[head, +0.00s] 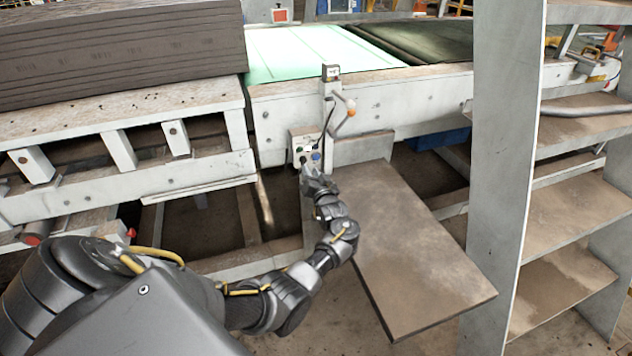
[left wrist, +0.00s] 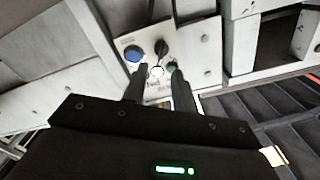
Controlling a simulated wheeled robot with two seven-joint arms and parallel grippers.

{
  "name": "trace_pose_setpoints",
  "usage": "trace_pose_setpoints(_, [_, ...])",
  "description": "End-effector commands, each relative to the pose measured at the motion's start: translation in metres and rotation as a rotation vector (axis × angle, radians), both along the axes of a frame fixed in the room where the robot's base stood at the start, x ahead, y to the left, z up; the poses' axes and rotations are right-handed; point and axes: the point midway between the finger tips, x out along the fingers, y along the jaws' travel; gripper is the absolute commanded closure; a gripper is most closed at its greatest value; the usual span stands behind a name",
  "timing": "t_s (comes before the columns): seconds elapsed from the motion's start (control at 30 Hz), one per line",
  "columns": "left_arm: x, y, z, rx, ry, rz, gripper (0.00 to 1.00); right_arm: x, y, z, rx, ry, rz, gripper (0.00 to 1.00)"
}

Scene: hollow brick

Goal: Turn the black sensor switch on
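The control panel (head: 298,139) is a pale box on the front of the conveyor frame, and it fills the upper middle of the left wrist view (left wrist: 189,42). A white round button (left wrist: 157,72) is nearer the fingers. My left gripper (head: 309,171) is at the panel's lower edge. In the left wrist view its two fingers (left wrist: 158,75) are apart, with nothing held between them. The black switch shows just beyond the fingertips. Contact cannot be told. My right gripper is out of view.
A flat brown board (head: 415,245) extends toward me, right of my left forearm. A grey shelf unit (head: 497,150) stands at the right.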

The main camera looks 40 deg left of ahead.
Motion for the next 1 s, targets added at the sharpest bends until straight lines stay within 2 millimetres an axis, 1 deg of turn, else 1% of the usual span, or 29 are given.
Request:
trace_pose_setpoints(0.03, [-0.007,-0.01,-0.001,-0.004,-0.001,-0.001,0.73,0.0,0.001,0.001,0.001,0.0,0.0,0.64])
trace_pose_setpoints(0.2, [-0.024,-0.034,-0.001,-0.002,0.0,0.0,0.73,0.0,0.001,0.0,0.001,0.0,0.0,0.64])
trace_pose_setpoints(0.3, [-0.031,-0.044,-0.001,-0.001,0.0,0.001,0.73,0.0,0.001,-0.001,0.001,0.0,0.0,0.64])
trace_pose_setpoints(0.4, [-0.035,-0.05,0.0,0.0,0.0,0.001,0.73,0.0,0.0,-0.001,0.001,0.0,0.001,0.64])
trace_pose_setpoints(1.0, [-0.037,-0.052,0.0,-0.001,0.0,0.001,0.73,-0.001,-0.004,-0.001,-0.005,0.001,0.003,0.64])
